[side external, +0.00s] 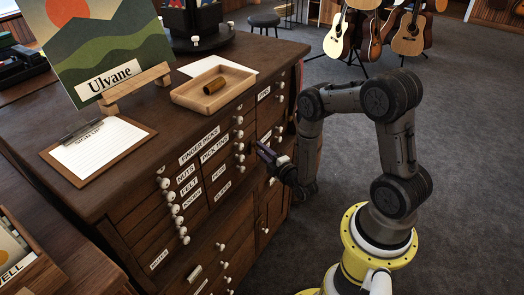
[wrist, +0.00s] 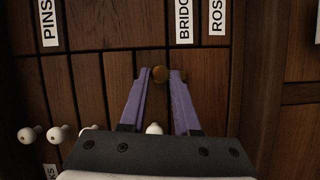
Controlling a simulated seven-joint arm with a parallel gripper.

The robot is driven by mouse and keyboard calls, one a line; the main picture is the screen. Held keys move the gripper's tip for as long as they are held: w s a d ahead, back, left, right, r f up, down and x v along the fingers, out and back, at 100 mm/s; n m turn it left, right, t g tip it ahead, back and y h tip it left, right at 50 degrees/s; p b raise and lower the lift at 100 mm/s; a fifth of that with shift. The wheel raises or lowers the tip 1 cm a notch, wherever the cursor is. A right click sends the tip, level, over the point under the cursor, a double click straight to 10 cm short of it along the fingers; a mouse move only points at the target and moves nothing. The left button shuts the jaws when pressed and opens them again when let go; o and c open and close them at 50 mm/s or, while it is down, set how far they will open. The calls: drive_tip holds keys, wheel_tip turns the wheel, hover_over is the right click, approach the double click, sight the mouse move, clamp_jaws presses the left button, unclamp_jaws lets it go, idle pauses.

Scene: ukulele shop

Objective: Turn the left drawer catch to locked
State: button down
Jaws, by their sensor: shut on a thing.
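In the wrist view a small round brass-brown catch (wrist: 160,74) sits on the dark wooden cabinet front. My gripper (wrist: 160,76) has its two purple fingers closed in on it, one tip on each side. In the side view my gripper (side external: 264,151) is at the front of the drawer cabinet (side external: 150,206), just right of a column of white knobs. The catch itself is too small or hidden there. I cannot tell which way it is turned, nor whether it is the left one.
White drawer knobs (wrist: 58,133) lie left of the fingers, and another (wrist: 154,128) shows between them. Labels reading "PINS" (wrist: 47,22) and "BRIDG" (wrist: 184,20) are on the fronts. A wooden tray (side external: 190,101) and a clipboard (side external: 98,151) lie on top.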

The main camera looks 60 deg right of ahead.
drive_tip(key=shift+n, duration=0.6)
drive_tip(key=c, duration=0.6)
unclamp_jaws()
drive_tip(key=shift+c, duration=0.2)
drive_tip(key=v, duration=0.7)
drive_tip(key=shift+s+f, duration=0.2)
drive_tip(key=shift+f, duration=0.05)
drive_tip(key=shift+a, duration=0.15)
